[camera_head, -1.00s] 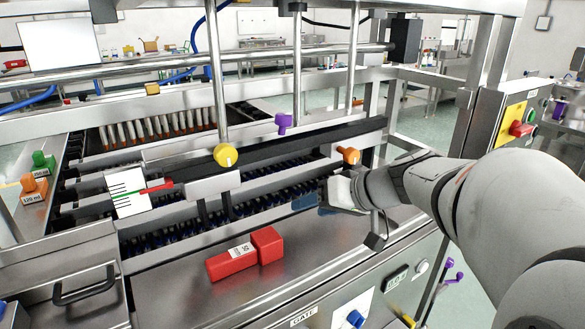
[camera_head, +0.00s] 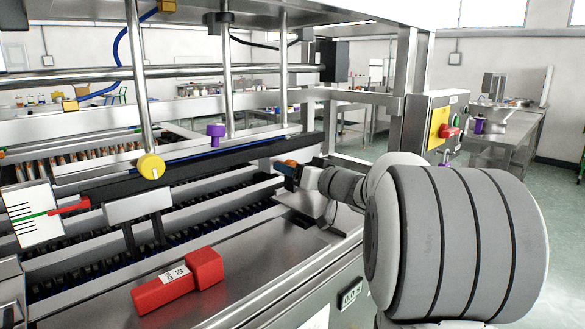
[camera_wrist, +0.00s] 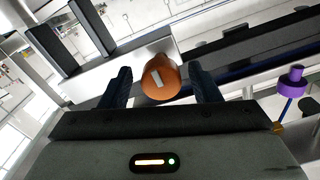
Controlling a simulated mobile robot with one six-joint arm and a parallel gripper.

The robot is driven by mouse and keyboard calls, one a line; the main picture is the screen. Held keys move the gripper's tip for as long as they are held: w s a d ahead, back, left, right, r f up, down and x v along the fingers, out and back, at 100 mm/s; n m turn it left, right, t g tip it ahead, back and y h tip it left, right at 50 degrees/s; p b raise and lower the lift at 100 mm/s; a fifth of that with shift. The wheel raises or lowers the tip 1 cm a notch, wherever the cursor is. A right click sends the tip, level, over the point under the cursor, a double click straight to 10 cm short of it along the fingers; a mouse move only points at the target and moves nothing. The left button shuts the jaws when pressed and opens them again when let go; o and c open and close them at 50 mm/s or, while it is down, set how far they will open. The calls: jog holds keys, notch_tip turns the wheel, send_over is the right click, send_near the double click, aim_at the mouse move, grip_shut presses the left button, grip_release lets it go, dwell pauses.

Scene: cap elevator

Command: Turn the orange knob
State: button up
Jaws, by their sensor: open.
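The orange knob (camera_wrist: 161,78) shows in the wrist view, round with a pale mark on its face. My gripper (camera_wrist: 159,72) is open, with one dark finger on each side of the knob and a gap on both sides. In the head view the orange knob (camera_head: 291,162) is partly hidden by my gripper (camera_head: 287,169), which is right at it at the right end of the dark rail.
A yellow knob (camera_head: 151,166) and a purple knob (camera_head: 216,131) stand farther left along the machine. A red block (camera_head: 178,281) lies on the steel deck in front. Vertical steel posts (camera_head: 228,80) rise behind the rail.

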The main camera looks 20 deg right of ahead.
jog(key=shift+w+a, duration=0.2)
jog(key=shift+w, duration=0.3)
jog(key=shift+c, duration=0.2)
jog(key=c, duration=0.9)
